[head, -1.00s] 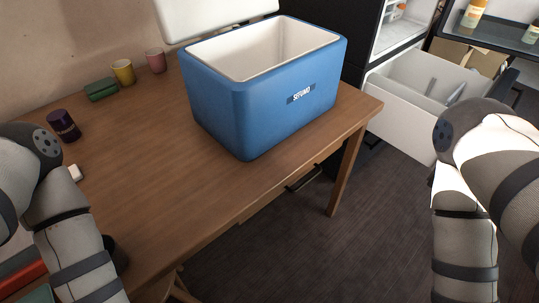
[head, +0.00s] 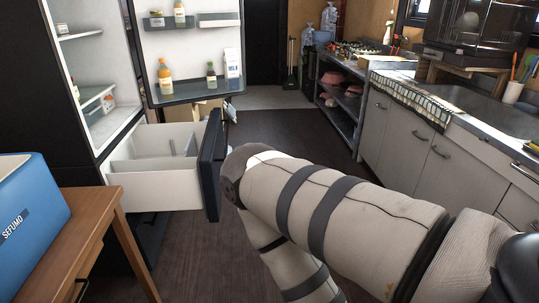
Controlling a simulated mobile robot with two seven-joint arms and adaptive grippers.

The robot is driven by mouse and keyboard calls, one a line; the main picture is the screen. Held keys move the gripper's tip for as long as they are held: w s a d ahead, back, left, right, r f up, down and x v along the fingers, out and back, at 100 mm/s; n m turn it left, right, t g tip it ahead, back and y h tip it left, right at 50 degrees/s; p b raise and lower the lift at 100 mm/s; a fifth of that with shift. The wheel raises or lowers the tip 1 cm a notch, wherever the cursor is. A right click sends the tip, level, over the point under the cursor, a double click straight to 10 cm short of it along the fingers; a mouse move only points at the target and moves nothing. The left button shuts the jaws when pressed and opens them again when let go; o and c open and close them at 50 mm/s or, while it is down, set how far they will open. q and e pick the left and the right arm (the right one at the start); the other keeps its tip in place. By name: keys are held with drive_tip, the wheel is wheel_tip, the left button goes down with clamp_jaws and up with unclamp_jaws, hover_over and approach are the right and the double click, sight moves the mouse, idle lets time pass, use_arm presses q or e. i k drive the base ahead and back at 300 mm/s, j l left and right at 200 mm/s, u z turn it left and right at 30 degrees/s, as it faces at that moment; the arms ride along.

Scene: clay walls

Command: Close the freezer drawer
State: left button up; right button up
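The freezer drawer (head: 150,193) is pulled out from the lower part of the dark fridge-freezer at the left. It has white walls, a divider inside and a dark front panel (head: 210,165). My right arm reaches in from the lower right, and its elbow is just right of the drawer front. I cannot tell whether the arm touches the panel. Neither gripper shows in the head view.
The fridge door (head: 188,92) above stands open, with bottles on its shelves. A wooden table (head: 95,225) with a blue cooler (head: 28,225) is at the left. A counter (head: 425,150) runs along the right. Dark floor between is free.

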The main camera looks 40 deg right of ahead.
sight(152, 167)
drive_tip(key=k+l+z, duration=0.15)
drive_tip(key=l+z, duration=0.2)
drive_tip(key=k+l+z, duration=0.1)
drive_tip(key=l+z, duration=0.3)
drive_tip(key=i+l+u, duration=0.2)
drive_tip(key=i, duration=0.35)
drive_tip(key=i+l+u, duration=0.25)
drive_tip(key=i, duration=0.3)
drive_tip(key=i+l+u, duration=0.2)
drive_tip(key=i+l, duration=0.15)
drive_tip(key=i, duration=0.2)
